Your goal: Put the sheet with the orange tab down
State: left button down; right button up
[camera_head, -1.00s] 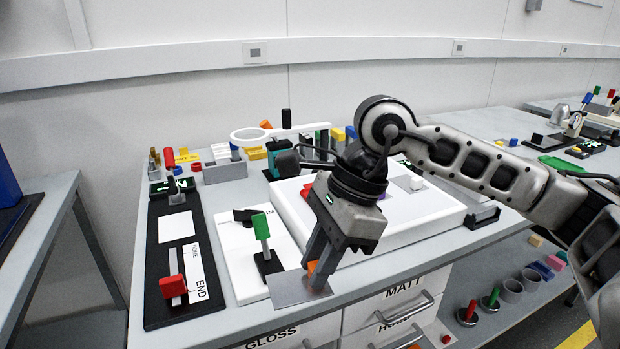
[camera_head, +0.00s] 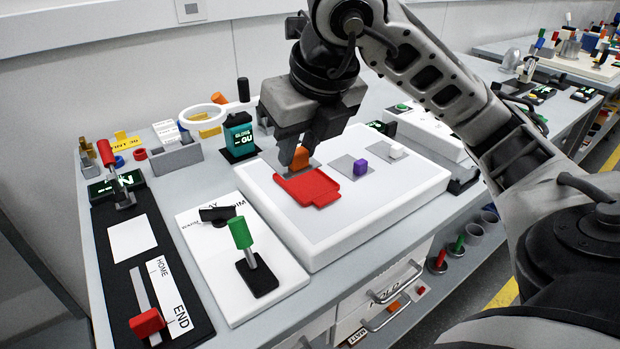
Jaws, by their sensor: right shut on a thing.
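My right gripper (camera_head: 298,150) is shut on the orange tab (camera_head: 300,158) of a thin grey sheet (camera_head: 315,165). It holds the sheet low over the white light box (camera_head: 390,205), just behind a flat red piece (camera_head: 308,188). The fingers hide part of the tab and sheet; I cannot tell whether the sheet touches the box. A grey sheet with a purple tab (camera_head: 361,167) and one with a white tab (camera_head: 397,151) lie on the box to the right. My left gripper is not in view.
A white panel with a green-handled lever (camera_head: 241,233) stands left of the box. Farther left is a black slide panel with a red handle (camera_head: 147,322). A ring magnifier (camera_head: 205,117) and teal display block (camera_head: 239,136) stand behind. The box's front part is clear.

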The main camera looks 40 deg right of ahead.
jog(key=w+d+f, duration=0.1)
jog(key=d+f, duration=0.1)
jog(key=w+d+f, duration=0.2)
jog(key=w+d+f+b, duration=0.1)
jog(key=d+f, duration=0.1)
jog(key=shift+w+d+f, duration=0.15)
jog(key=shift+d+f, duration=0.05)
jog(key=shift+d, duration=0.15)
jog(key=shift+w+d+f, duration=0.25)
jog(key=shift+d+f, duration=0.05)
jog(key=shift+f, duration=0.1)
jog(key=f, duration=0.3)
jog(key=shift+w+d+f+b, duration=0.2)
jog(key=shift+d+b, duration=0.05)
jog(key=shift+b, duration=0.1)
jog(key=shift+f, duration=0.2)
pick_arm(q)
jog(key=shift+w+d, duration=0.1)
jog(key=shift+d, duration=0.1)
